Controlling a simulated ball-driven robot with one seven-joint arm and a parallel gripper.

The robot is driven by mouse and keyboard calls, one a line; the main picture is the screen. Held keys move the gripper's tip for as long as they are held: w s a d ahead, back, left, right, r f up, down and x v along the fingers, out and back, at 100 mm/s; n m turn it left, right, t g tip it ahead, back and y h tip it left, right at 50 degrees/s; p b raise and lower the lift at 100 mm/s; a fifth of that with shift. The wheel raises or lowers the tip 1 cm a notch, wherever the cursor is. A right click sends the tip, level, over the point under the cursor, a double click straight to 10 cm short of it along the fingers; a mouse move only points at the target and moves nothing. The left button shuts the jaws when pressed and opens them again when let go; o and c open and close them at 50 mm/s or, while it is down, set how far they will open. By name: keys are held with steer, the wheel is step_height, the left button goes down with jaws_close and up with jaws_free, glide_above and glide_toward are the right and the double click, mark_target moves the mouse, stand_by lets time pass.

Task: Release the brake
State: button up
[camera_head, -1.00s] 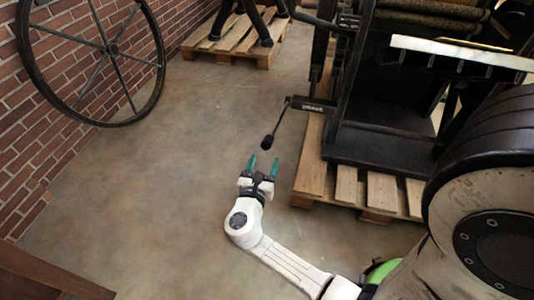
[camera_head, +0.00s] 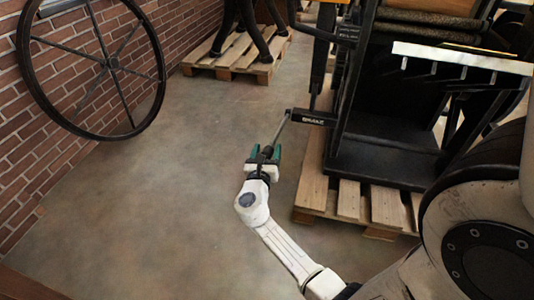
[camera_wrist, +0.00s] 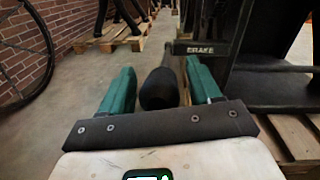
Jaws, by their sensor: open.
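The brake lever is a thin rod (camera_head: 281,130) that slants down and left from a black housing marked BRAKE (camera_head: 308,117) on the press. In the wrist view its dark rounded knob (camera_wrist: 159,89) sits between the two green fingers of my gripper (camera_wrist: 160,92). The fingers stand open, one on each side of the knob, with a visible gap at the left. On the right the finger is close to the knob; I cannot tell whether they touch. In the head view my gripper (camera_head: 264,155) covers the knob.
The dark press (camera_head: 385,130) stands on a wooden pallet (camera_head: 348,200) right of my gripper. A spoked wheel (camera_head: 108,63) leans by the brick wall at the left. Another pallet (camera_head: 238,55) lies at the back. The floor to the left is clear.

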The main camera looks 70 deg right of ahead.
steer(key=shift+d, duration=0.1)
steer(key=shift+c, duration=0.4)
jaws_close()
